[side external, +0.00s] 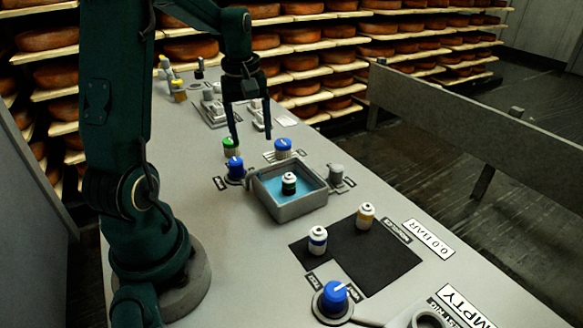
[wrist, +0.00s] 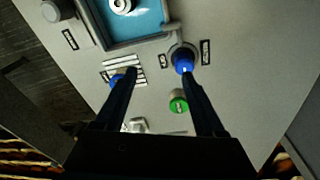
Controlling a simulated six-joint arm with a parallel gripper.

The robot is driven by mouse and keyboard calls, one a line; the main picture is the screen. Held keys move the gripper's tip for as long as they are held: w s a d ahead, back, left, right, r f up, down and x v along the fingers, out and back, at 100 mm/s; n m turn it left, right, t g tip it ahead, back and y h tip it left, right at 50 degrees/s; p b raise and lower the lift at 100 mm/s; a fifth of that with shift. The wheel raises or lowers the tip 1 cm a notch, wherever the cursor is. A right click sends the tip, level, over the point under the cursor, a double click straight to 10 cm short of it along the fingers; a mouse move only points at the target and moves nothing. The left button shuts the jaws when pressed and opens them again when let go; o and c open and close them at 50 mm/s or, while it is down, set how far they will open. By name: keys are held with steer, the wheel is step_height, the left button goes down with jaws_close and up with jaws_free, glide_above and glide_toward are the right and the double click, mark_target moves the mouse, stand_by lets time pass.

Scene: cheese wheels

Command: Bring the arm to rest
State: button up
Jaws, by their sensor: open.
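My dark green arm ends in my gripper (side external: 252,137), which is open and empty above the table, its two fingers pointing down. In the side view it hangs behind the water basin, near the green button (side external: 230,144) and the blue-topped piece (side external: 283,146). In the wrist view the fingers of my gripper (wrist: 160,74) are spread wide with bare table between them. The left finger partly hides the blue-topped piece (wrist: 116,79). The right fingertip is by the blue knob (wrist: 184,62), with the green button (wrist: 179,103) just below. Height above the table is hard to judge.
The grey basin (side external: 300,209) holds blue liquid and a dark-banded vial (side external: 289,184). Another blue knob (side external: 334,296) is at the front. Cheese shelves (side external: 300,62) line the back.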

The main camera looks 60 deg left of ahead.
steer(key=d+r+m+t, duration=0.3)
steer(key=d+r+m, duration=0.35)
steer(key=d, duration=0.65)
steer(key=s+d+f+m+t, duration=0.1)
steer(key=s+d+m, duration=0.6)
steer(key=s, duration=0.1)
steer(key=shift+s+d+m+t+h, duration=0.15)
steer(key=shift+d+m+t+h, duration=0.2)
steer(key=shift+d+t+h, duration=0.05)
